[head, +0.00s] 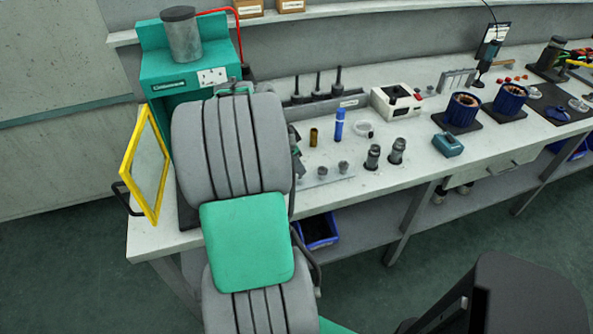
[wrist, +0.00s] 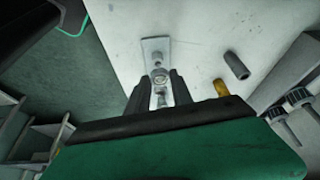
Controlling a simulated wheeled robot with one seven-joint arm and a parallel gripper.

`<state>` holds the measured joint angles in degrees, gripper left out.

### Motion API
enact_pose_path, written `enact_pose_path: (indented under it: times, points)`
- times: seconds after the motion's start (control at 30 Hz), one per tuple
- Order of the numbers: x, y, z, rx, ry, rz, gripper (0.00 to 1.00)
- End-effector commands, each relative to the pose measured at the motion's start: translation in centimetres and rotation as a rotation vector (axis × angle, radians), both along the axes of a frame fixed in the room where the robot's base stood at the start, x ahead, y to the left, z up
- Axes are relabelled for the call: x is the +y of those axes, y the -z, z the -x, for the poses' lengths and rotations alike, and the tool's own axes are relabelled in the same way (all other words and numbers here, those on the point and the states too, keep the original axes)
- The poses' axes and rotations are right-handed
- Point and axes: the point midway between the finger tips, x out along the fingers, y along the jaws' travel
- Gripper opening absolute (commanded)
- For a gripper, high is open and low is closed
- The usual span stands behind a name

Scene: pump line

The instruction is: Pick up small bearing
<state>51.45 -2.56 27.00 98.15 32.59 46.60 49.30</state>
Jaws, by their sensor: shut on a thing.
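In the wrist view my gripper (wrist: 160,86) points at the bench top, its two dark fingers closed around a small metal bearing (wrist: 159,77). The bearing is a light grey ring with a darker centre, between the fingertips. A pale narrow plate (wrist: 151,45) lies on the bench just beyond it, with a small grey part on it. I cannot tell whether the bearing is clear of the plate. In the head view my arm hides most of the gripper. Small grey parts (head: 343,167) stand on a strip beside it.
A brass cylinder (head: 314,137), a blue cylinder (head: 339,124) and a pale ring (head: 363,128) stand behind the strip. Two dark-based grey cylinders (head: 373,157) stand to its right. A teal press (head: 180,70) with a yellow-framed guard (head: 148,165) is at left. The bench's front edge is close.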

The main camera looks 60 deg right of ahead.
Motion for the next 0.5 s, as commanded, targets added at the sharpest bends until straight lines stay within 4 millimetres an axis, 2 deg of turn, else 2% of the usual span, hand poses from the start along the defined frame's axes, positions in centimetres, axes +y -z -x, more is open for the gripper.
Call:
enact_pose_path:
  times: [0.2, 0.4, 0.5]
  points:
    - [3.6, -6.1, 3.2, -0.006, 0.001, 0.009, 0.04]
    - [8.0, -8.5, 7.2, -0.004, 0.002, 0.004, 0.04]
    - [9.3, -9.4, 8.4, -0.003, 0.002, 0.003, 0.04]
